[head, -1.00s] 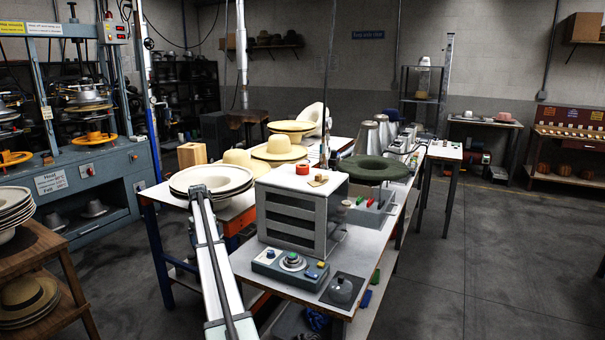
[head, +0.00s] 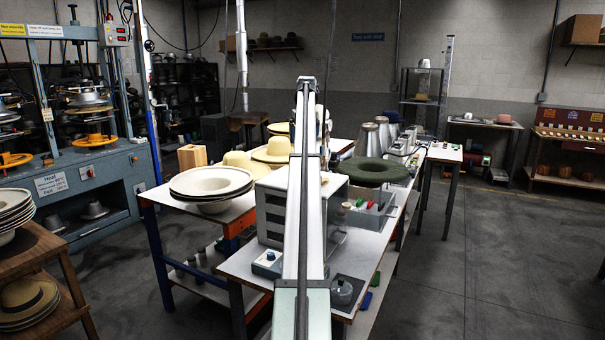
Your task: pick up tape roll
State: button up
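My arm rises through the middle of the head view, and no gripper fingers can be made out at its far end. The red roll, likely the tape roll, that showed earlier on top of the white slatted cabinet (head: 269,214) is now hidden behind my arm. The cabinet stands on the near end of the white workbench (head: 240,264), with its middle also covered by my arm.
A dark green hat (head: 374,171) sits right of the cabinet above a grey box. Stacked cream hats (head: 212,184) stand at left. Open floor lies at right.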

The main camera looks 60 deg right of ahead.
jog(key=f, duration=0.5)
jog(key=d+f, duration=0.1)
jog(key=f, duration=0.1)
jog(key=shift+w+d+f, duration=0.1)
jog(key=shift+f, duration=0.25)
jog(key=shift+w+d+f, duration=0.15)
jog(key=shift+w+f, duration=0.05)
jog(key=shift+f, duration=0.75)
jog(key=shift+w+d+f, duration=0.1)
jog(key=shift+w+f, duration=0.15)
jog(key=shift+f, duration=0.75)
jog(key=shift+w+d+f, duration=0.15)
jog(key=shift+w+f, duration=0.05)
jog(key=shift+f, duration=0.75)
jog(key=c, duration=1.1)
jog(key=shift+c, duration=0.2)
jog(key=shift+r, duration=0.15)
